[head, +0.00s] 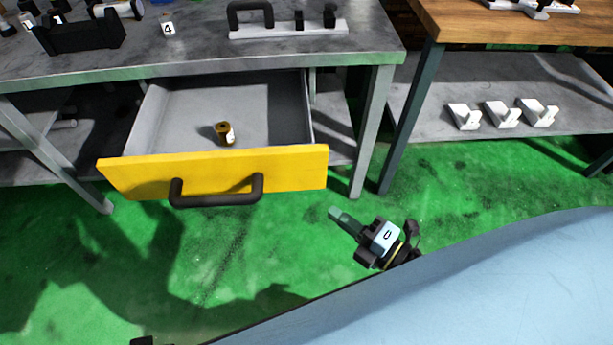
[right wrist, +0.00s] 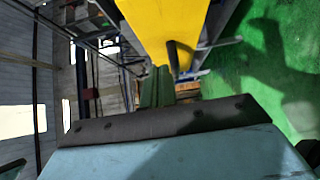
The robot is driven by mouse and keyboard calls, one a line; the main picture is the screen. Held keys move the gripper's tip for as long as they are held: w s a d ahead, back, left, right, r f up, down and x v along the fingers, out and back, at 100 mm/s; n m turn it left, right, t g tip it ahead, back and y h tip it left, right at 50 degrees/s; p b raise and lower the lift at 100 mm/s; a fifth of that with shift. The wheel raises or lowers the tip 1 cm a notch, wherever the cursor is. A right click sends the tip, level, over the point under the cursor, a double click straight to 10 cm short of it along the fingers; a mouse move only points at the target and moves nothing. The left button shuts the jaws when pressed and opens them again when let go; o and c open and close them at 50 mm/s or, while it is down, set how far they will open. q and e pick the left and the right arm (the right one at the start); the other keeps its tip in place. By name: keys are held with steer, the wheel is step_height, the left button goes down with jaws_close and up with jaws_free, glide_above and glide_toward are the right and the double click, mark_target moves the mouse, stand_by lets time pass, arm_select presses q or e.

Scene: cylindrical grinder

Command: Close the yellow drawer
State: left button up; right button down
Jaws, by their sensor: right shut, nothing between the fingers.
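The yellow drawer (head: 290,169) is pulled out from under the grey workbench, and its grey inside is exposed. A black bar handle (head: 217,199) is on its yellow front. A small brass-brown part with a white label (head: 225,133) is inside the drawer. My right gripper (head: 336,213) is shut and empty, just right of and below the drawer front's right end, apart from it. In the right wrist view, the shut fingers (right wrist: 157,84) point toward the yellow front (right wrist: 165,25), with the handle (right wrist: 178,55) beside their tips.
The grey workbench top (head: 190,62) carries black fixtures and a label marked 4 (head: 168,29). A wooden-topped table (head: 500,27) stands at right, with white brackets (head: 500,114) on its lower shelf. The green floor (head: 250,255) before the drawer is clear.

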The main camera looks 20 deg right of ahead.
glide_toward(292, 167)
steer(key=w+a, duration=0.2)
steer(key=a, duration=0.2)
steer(key=shift+w+d+b, duration=0.2)
steer(key=shift+w+b, duration=0.05)
steer(key=shift+w, duration=0.25)
steer(key=shift+w+d+b, duration=0.2)
steer(key=shift+w+b, duration=0.05)
steer(key=shift+w, duration=0.25)
steer(key=shift+w+d, duration=0.2)
steer(key=shift+w, duration=0.3)
arm_select(q)
steer(key=r, duration=0.1)
steer(key=d+r, duration=0.1)
steer(key=r, duration=0.1)
steer(key=shift+w+d+r, duration=0.1)
steer(key=shift+w+d, duration=0.05)
steer(key=shift+w, duration=0.1)
arm_select(e)
steer(key=shift+w, duration=0.1)
